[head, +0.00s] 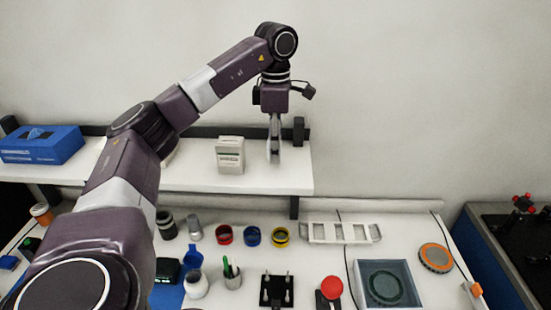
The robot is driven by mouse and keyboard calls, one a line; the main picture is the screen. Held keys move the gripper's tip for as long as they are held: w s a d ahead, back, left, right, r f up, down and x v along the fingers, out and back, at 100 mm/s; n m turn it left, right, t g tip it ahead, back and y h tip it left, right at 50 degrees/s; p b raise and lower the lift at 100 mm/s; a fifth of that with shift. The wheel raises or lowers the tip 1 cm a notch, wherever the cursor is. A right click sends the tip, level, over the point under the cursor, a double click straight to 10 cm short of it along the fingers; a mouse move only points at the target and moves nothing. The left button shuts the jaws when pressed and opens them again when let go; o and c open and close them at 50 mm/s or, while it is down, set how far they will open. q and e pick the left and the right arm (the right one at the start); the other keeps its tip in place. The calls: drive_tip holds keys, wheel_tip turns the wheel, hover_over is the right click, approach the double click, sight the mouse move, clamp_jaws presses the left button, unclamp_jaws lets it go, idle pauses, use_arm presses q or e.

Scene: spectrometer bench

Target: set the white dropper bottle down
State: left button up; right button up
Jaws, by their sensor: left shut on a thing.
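My left gripper (274,150) points down at the right part of the white wall shelf (200,180). It is shut on the white dropper bottle (268,152), of which only a pale sliver shows beside the fingers. The fingers hide the rest of the bottle. The bottle is at or just above the shelf top; I cannot tell whether it touches. My right gripper is not in view.
A white labelled box (230,155) stands left of the gripper, and a blue box (42,145) is at the shelf's far left. A black upright piece (298,131) is close on the right. Below, the bench holds coloured rings, a white rack (340,233) and a grey tray (414,297).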

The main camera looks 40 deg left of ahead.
use_arm(q)
wheel_tip(320, 180, down, 2)
drive_tip(key=shift+s+f+p, duration=0.1)
drive_tip(key=shift+f+p, duration=0.05)
drive_tip(key=shift+p, duration=0.35)
drive_tip(key=shift+f, duration=0.45)
drive_tip(key=shift+f, duration=0.15)
drive_tip(key=o, duration=1.1)
drive_tip(key=shift+o, duration=0.2)
